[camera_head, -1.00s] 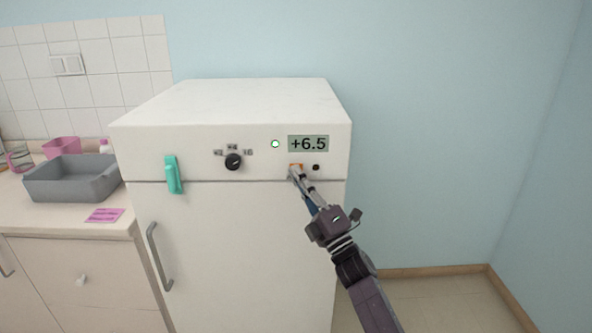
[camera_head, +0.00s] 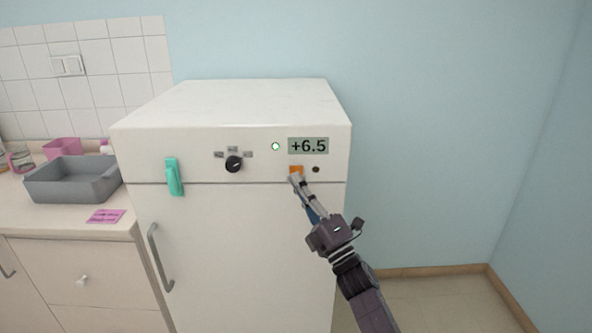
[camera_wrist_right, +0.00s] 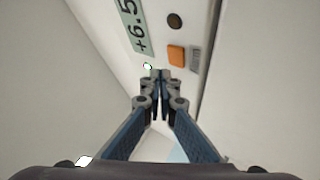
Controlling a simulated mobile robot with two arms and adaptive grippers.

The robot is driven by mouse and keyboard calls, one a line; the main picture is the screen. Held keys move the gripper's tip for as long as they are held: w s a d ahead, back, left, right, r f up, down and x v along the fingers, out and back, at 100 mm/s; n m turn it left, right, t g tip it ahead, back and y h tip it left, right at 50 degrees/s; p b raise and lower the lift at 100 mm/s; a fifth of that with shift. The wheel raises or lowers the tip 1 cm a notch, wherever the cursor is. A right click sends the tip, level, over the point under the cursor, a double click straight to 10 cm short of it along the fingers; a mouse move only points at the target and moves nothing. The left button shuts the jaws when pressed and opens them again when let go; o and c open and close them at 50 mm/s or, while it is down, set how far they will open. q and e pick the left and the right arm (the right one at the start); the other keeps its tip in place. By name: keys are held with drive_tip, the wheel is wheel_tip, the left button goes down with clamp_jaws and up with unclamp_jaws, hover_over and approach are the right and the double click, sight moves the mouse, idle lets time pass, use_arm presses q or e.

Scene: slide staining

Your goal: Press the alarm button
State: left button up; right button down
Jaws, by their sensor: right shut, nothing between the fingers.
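The orange alarm button (camera_head: 296,170) is on the white fridge's front panel, just below the +6.5 display (camera_head: 308,146). In the right wrist view the orange button (camera_wrist_right: 176,55) shows uncovered, just beyond and right of the fingertips. My right gripper (camera_head: 296,179) is shut and empty, with its tips just below the button in the head view. It also shows in the right wrist view (camera_wrist_right: 160,74). I cannot tell whether the tips touch the panel. My left gripper is not in view.
A black dial (camera_head: 233,164), a green light (camera_head: 275,146) and a dark round knob (camera_head: 316,169) are on the same panel. A teal clip (camera_head: 174,177) hangs at its left. A grey basin (camera_head: 73,181) stands on the counter. Right of the fridge is free floor.

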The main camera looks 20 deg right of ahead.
drive_tip(key=s, duration=0.2)
drive_tip(key=s+a+p, duration=0.1)
drive_tip(key=s, duration=0.1)
idle(0.6)
wheel_tip(320, 180, down, 30)
drive_tip(key=s+d+m+g+h, duration=0.1)
drive_tip(key=d+m+g+h, duration=0.1)
drive_tip(key=m+g+h, duration=0.55)
drive_tip(key=s+f+m+g, duration=0.25)
drive_tip(key=s+f, duration=0.35)
drive_tip(key=f, duration=0.5)
drive_tip(key=s+f+m+g, duration=0.1)
drive_tip(key=s+f+m, duration=0.2)
drive_tip(key=s+f, duration=0.6)
drive_tip(key=s+f+m+g, duration=0.2)
drive_tip(key=s+f, duration=0.6)
drive_tip(key=s, duration=0.6)
drive_tip(key=s+d+f+m+g, duration=0.1)
drive_tip(key=s+f+m+g, duration=0.2)
drive_tip(key=s, duration=1.1)
drive_tip(key=s+f+m+g, duration=0.2)
drive_tip(key=s+f+g, duration=0.4)
drive_tip(key=s+f, duration=0.7)
drive_tip(key=shift+s+d+f+m, duration=0.3)
drive_tip(key=shift+s+d+f, duration=0.1)
drive_tip(key=shift+s, duration=0.15)
